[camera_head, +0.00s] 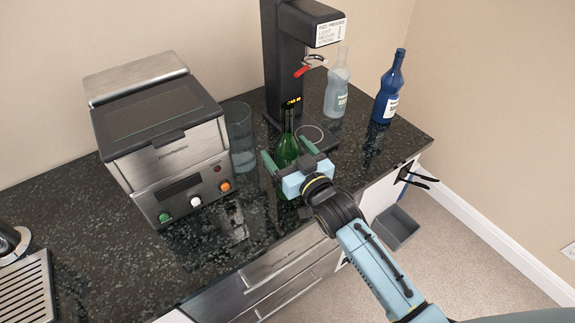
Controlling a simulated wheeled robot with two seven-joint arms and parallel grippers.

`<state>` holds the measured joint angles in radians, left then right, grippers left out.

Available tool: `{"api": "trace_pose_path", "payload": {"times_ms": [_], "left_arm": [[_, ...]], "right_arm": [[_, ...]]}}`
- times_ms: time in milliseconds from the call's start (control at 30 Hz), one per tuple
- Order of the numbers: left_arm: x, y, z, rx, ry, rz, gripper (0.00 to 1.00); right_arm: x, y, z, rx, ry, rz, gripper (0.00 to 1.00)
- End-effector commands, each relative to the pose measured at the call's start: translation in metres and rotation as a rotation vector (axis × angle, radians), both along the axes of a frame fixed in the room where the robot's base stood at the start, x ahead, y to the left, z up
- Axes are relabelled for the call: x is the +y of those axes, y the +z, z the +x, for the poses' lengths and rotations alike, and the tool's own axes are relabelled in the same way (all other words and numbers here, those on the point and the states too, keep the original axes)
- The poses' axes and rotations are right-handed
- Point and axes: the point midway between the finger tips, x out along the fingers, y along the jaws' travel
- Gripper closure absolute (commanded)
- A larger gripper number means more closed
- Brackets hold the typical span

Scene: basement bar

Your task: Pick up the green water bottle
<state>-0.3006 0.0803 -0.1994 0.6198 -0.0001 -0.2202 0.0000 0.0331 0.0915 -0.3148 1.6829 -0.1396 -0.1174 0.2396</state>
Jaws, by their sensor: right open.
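The green water bottle (287,149) stands upright on the dark speckled counter (210,255), in front of the black dispenser. My right gripper (289,153) reaches in from the lower right. Its two green fingers are spread apart, one on each side of the bottle's body. I cannot tell whether either finger touches the glass. My left gripper is not in view.
A steel appliance (180,165) and a clear glass (241,140) stand left of the bottle. The black dispenser (279,60) is behind it. A pale bottle (337,88) and a blue bottle (388,92) stand to the right. A grey bin (395,229) is below the counter.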

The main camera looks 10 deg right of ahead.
Motion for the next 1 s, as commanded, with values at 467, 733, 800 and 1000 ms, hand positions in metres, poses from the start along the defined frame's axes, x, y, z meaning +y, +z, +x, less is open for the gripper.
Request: {"api": "trace_pose_path", "payload": {"times_ms": [467,733,800,1000], "left_arm": [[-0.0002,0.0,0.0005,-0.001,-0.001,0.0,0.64],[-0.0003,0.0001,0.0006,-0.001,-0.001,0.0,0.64],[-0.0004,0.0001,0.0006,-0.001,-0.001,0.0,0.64],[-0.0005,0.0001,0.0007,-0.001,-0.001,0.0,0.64]], "right_arm": [[0.0006,-0.0003,0.0012,0.001,0.0,0.0,0.5],[0.0005,-0.0004,0.001,0.001,0.0,0.0,0.86],[0.0005,-0.0004,0.001,0.001,0.0,0.0,0.95],[0.0008,0.0033,0.0016,-0.008,0.001,0.002,1.0]]}}
